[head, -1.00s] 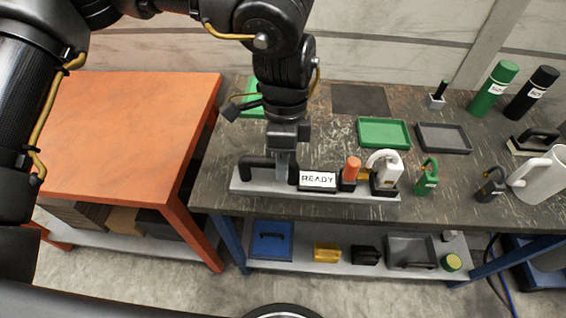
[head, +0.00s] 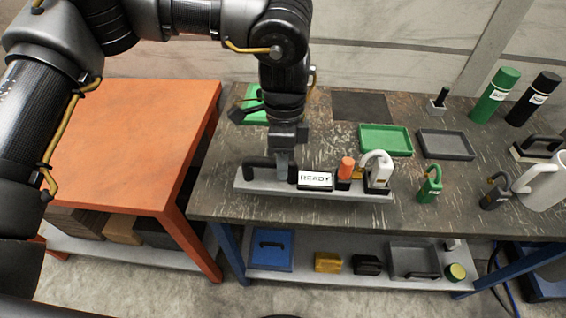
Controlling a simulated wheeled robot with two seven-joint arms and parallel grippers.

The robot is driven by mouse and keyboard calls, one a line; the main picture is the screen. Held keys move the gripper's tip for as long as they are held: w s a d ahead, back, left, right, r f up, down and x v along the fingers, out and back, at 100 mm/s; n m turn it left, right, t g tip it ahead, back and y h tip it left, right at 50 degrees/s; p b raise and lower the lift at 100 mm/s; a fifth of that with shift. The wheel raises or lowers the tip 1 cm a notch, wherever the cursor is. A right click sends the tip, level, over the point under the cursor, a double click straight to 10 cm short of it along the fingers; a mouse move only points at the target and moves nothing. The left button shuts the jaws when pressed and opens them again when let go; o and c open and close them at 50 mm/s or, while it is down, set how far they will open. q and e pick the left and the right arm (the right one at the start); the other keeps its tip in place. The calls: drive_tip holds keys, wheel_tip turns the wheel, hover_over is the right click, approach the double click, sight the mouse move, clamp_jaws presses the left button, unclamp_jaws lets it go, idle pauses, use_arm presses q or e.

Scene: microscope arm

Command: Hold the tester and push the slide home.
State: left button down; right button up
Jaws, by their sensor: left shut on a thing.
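The tester is a long pale grey bar (head: 330,193) near the front edge of the dark bench. It carries a black handle (head: 256,166) at its left, a white READY plate (head: 315,179), an upright orange piece (head: 346,166) and a white padlock-shaped piece (head: 381,162) at its right end. Which part is the slide I cannot tell. My left gripper (head: 284,168) points down and is shut on the tester at the handle's right end; its fingertips are partly hidden. My right gripper is not in view.
A green padlock (head: 430,187), a dark padlock (head: 494,193) and a white jug (head: 544,183) stand right of the tester. Green (head: 386,140) and grey (head: 446,145) trays lie behind it. An orange table (head: 140,145) stands at the left.

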use_arm(q)
drive_tip(key=shift+w+a+f+b, duration=0.1)
drive_tip(key=shift+w+f+b, duration=0.2)
drive_tip(key=shift+w+f, duration=0.9)
drive_tip(key=shift+w+a+f+b, duration=0.15)
drive_tip(key=shift+w+f+b, duration=0.1)
drive_tip(key=shift+w+f, duration=0.9)
drive_tip(key=shift+w+a+f+b, duration=0.1)
drive_tip(key=shift+w+f+b, duration=0.2)
drive_tip(key=shift+w+f, duration=1)
drive_tip(key=shift+w, duration=0.15)
